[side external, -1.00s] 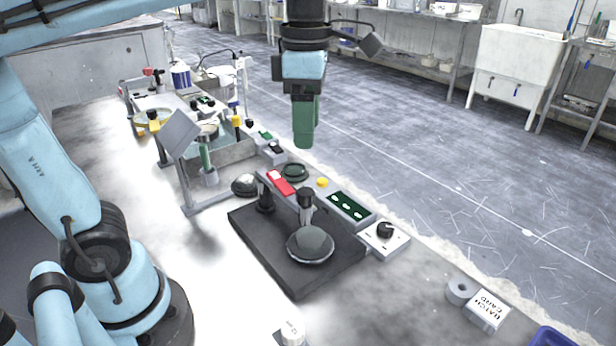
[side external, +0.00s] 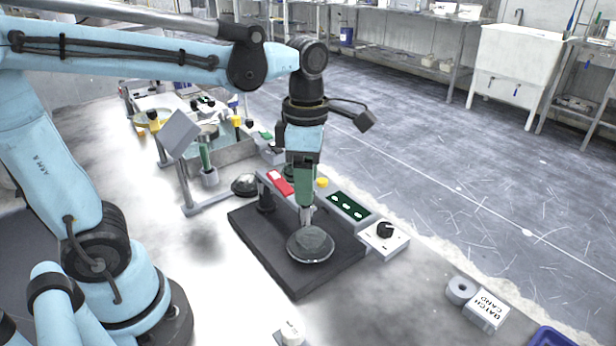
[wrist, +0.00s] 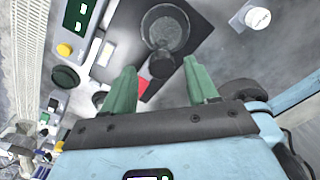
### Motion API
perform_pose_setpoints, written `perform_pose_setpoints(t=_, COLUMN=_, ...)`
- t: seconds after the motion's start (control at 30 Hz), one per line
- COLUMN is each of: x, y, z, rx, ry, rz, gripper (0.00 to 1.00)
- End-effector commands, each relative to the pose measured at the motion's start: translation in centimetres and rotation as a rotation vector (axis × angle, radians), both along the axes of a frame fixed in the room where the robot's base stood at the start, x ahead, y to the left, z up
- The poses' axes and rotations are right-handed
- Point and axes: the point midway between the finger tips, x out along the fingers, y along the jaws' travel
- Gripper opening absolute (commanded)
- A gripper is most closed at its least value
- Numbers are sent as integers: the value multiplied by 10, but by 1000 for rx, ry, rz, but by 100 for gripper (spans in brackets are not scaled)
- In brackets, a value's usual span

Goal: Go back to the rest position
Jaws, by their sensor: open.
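My gripper (side external: 305,200) has green fingers and points down above the polishing platen in the side external view. In the wrist view my gripper (wrist: 162,85) shows its two green fingers spread apart with nothing between them. The round grey platen (side external: 310,245) sits on a dark base plate (side external: 262,250). A dark knob or post (wrist: 162,64) beside the platen shows between and beyond the fingers in the wrist view. In the side external view my fingers partly cover that post, and I cannot tell the exact gap.
A control strip with a red switch (side external: 280,183), a yellow button (side external: 322,183) and a green panel (side external: 347,206) runs behind the platen. A dial box (side external: 384,236) stands at its right end. A batch card block (side external: 486,310) lies at right. The bench front left is mostly clear.

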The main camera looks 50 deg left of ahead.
Motion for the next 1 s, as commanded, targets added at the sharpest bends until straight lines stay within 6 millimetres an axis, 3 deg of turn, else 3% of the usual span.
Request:
perform_pose_setpoints(t=0.23, x=0, y=0, z=-17, rx=0, ry=0, rz=0, gripper=58)
perform_pose_setpoints(t=0.67, x=0, y=0, z=-18, rx=0, ry=0, rz=-1, gripper=58)
perform_pose_setpoints(t=1.0, x=0, y=0, z=9, rx=0, ry=0, rz=0, gripper=58)
